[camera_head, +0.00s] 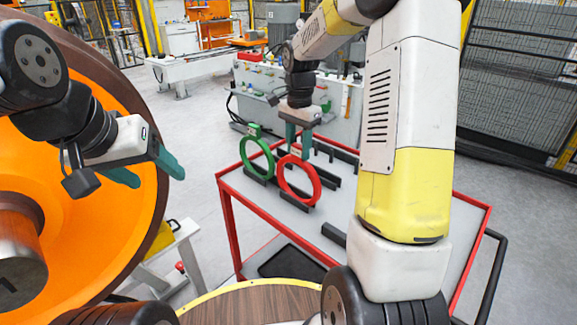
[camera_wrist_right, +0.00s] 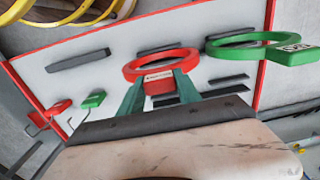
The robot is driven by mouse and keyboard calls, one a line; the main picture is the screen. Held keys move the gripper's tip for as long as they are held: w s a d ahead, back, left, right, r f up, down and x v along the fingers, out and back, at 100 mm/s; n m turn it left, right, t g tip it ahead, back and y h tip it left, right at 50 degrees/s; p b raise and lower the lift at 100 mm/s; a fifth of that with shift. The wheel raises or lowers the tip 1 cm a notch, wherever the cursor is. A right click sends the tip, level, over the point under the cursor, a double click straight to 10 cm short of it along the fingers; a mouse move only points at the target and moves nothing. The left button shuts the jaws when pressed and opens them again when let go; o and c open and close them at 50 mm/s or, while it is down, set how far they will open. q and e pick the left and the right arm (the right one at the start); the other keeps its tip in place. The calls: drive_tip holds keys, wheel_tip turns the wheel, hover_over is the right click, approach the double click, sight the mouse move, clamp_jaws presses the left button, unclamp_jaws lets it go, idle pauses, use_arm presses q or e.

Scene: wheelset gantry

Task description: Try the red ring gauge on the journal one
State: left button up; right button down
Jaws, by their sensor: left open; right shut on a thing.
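The red ring gauge (camera_head: 317,180) stands upright at a black holder on the cart, beside the green ring gauge (camera_head: 245,157). My right gripper (camera_head: 297,138) reaches down from above and is shut on the red gauge's handle block. In the right wrist view, the fingers (camera_wrist_right: 160,92) flank the block of the red ring (camera_wrist_right: 135,68). I cannot tell whether the ring is lifted off its holder. The journal (camera_head: 17,255), a dark metal stub marked 1, projects from the orange wheel (camera_head: 110,225) at left. My left gripper (camera_head: 152,172) is open and empty in front of the wheel.
The red-framed cart (camera_head: 232,192) has a grey top with several black holders (camera_head: 333,234). A white stand (camera_head: 178,250) is between wheel and cart. A machine cabinet (camera_head: 330,115) stands behind the cart.

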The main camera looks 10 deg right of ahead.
drive_tip(key=shift+r, duration=4.3)
drive_tip(key=shift+s, duration=0.15)
